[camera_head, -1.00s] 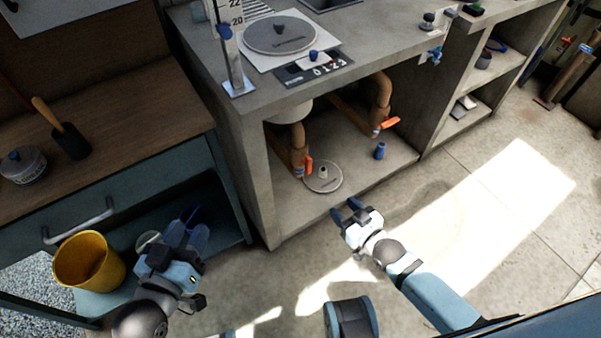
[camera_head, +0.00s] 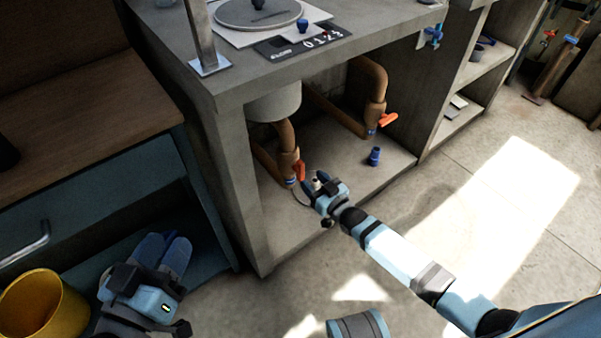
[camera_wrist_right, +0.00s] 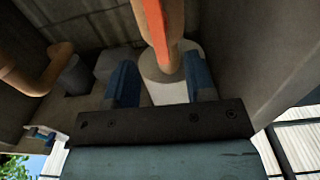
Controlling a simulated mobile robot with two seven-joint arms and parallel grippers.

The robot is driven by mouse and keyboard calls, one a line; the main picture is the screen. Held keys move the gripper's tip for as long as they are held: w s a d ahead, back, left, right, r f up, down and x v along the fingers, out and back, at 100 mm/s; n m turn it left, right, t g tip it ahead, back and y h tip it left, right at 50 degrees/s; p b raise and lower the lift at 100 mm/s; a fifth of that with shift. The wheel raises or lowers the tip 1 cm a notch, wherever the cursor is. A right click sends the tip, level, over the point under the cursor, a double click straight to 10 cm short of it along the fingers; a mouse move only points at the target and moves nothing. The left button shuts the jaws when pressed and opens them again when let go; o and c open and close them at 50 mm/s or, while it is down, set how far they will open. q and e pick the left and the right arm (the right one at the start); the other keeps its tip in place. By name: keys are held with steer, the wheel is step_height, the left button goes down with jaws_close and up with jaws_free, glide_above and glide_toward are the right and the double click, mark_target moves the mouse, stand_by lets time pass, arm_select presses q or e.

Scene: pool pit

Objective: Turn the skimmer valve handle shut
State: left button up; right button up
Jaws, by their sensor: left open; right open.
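Two brown pipes with orange valve handles stand in the concrete cabinet's open bay. The left orange handle (camera_head: 300,170) points up along its pipe. The right orange handle (camera_head: 388,119) sticks out sideways from its pipe. I cannot tell from any label which is the skimmer valve. My right gripper (camera_head: 312,184) is open, just in front of and below the left handle. In the right wrist view an orange handle (camera_wrist_right: 154,22) lies ahead of the open fingers (camera_wrist_right: 162,82), which appear not to touch it. My left gripper (camera_head: 166,244) is open and empty at lower left.
The concrete counter (camera_head: 230,92) overhangs the bay, and its front leg (camera_head: 236,190) stands left of my right arm. A blue fitting (camera_head: 374,156) stands on the bay floor. A yellow bucket (camera_head: 42,310) is beside my left gripper. The sunlit floor (camera_head: 480,210) is clear.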

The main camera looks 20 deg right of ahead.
mark_target(303, 171)
steer(key=b+x, duration=0.1)
steer(key=x, duration=0.4)
steer(key=shift+w+a+f+b, duration=0.1)
steer(key=shift+w+b, duration=0.15)
steer(key=shift+b, duration=0.1)
arm_select(q)
steer(key=shift+w+f+m+g, duration=0.2)
steer(key=shift+f+m+g, duration=0.15)
steer(key=shift+f, duration=0.85)
arm_select(e)
steer(key=shift+w+a, duration=0.15)
steer(key=shift+w, duration=0.2)
steer(key=shift+c, duration=0.2)
steer(key=c, duration=0.9)
